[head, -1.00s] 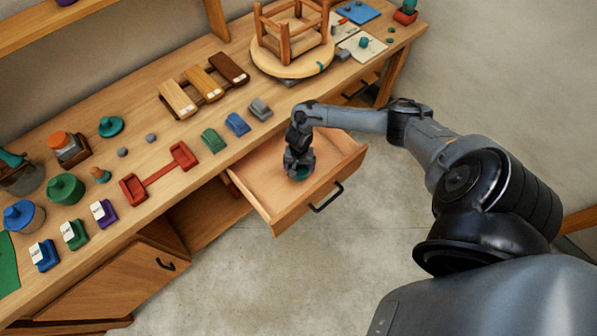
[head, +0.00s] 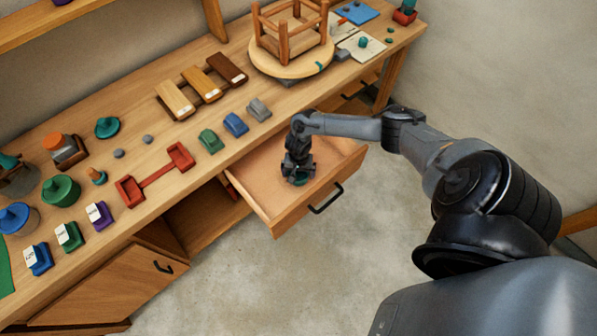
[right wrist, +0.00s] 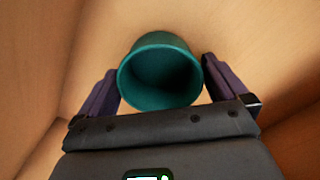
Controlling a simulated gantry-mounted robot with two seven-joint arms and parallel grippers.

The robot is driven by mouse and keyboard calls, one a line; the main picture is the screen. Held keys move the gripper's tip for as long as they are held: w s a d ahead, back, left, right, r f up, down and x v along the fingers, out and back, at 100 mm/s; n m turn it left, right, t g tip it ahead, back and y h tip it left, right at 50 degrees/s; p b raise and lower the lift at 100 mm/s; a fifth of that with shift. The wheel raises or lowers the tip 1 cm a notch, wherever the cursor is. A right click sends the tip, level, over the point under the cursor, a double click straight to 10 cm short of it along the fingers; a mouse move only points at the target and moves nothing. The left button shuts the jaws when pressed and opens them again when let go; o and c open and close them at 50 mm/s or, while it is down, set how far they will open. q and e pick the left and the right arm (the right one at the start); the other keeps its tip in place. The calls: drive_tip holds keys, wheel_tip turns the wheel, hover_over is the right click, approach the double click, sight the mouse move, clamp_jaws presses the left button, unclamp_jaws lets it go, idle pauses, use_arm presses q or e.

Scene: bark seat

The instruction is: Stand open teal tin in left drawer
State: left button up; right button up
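The teal tin (right wrist: 160,50) has its open, empty mouth toward the camera in the right wrist view. It appears to stand upright on the floor of the pulled-out drawer (head: 258,178). In the head view only a bit of the tin (head: 301,182) shows under my right gripper (head: 298,175). My right gripper reaches down into the drawer with its fingers spread on either side of the tin. Narrow gaps show between the fingers and the tin's sides. My left gripper is not in view.
The drawer's black handle (head: 326,199) faces the open floor (head: 235,270). On the bench above are a teal lid (head: 107,127), a red rack (head: 155,176), several coloured blocks, jars and an upturned stool (head: 290,66). A cabinet door (head: 110,290) hangs open at lower left.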

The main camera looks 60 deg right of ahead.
sight(298, 177)
drive_tip(key=shift+r, duration=0.1)
wheel_tip(298, 177, up, 12)
drive_tip(key=p, duration=0.4)
idle(0.5)
drive_tip(key=shift+p, duration=0.3)
